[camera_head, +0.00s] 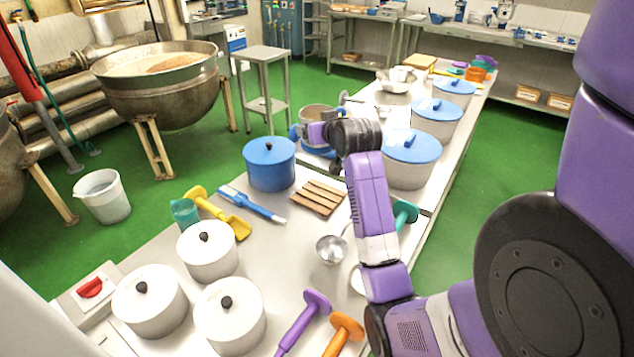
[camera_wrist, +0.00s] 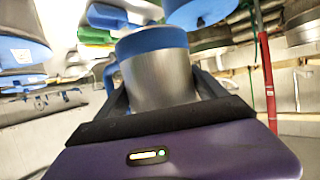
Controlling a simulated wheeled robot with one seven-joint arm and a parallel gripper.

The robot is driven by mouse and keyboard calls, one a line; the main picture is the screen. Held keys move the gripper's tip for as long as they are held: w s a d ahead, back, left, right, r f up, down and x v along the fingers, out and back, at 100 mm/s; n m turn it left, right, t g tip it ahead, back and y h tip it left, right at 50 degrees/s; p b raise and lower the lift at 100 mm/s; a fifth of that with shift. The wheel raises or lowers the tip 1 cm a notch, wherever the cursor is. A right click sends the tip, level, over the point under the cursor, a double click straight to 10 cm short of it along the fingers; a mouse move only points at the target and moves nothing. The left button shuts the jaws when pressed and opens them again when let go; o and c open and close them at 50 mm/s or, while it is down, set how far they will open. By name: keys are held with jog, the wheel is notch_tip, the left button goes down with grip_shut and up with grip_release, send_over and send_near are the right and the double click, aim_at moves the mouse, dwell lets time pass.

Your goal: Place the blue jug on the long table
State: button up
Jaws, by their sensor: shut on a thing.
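The blue jug (camera_head: 318,113) has a metal body with blue trim and a blue handle. My gripper (camera_head: 312,133) is shut on it, and my wrist hides part of it. In the wrist view the jug (camera_wrist: 158,82) sits between the fingers, showing its grey body, a blue band and the handle at left. The long pale metal table (camera_head: 365,112) runs from the front towards the back right. In the head view the jug appears just behind the blue pot; I cannot tell whether it touches the tabletop.
A blue pot (camera_head: 270,165) and a wooden rack (camera_head: 319,197) are close to the jug. Blue-lidded pots (camera_head: 411,160) line the table's right side. White pots (camera_head: 208,250) and scoops crowd the front. A metal stool (camera_head: 264,75) and a large kettle (camera_head: 165,88) stand left.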

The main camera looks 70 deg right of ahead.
notch_tip(320, 180, down, 17)
jog(key=shift+r+p, duration=0.1)
jog(key=shift+p, duration=0.35)
jog(key=shift+f, duration=0.2)
jog(key=o, duration=2)
jog(key=shift+f, duration=0.15)
jog(key=shift+s+a+r, duration=0.1)
jog(key=shift+r, duration=0.1)
jog(key=b+v, duration=0.1)
jog(key=v, duration=1.1)
jog(key=shift+r, duration=0.1)
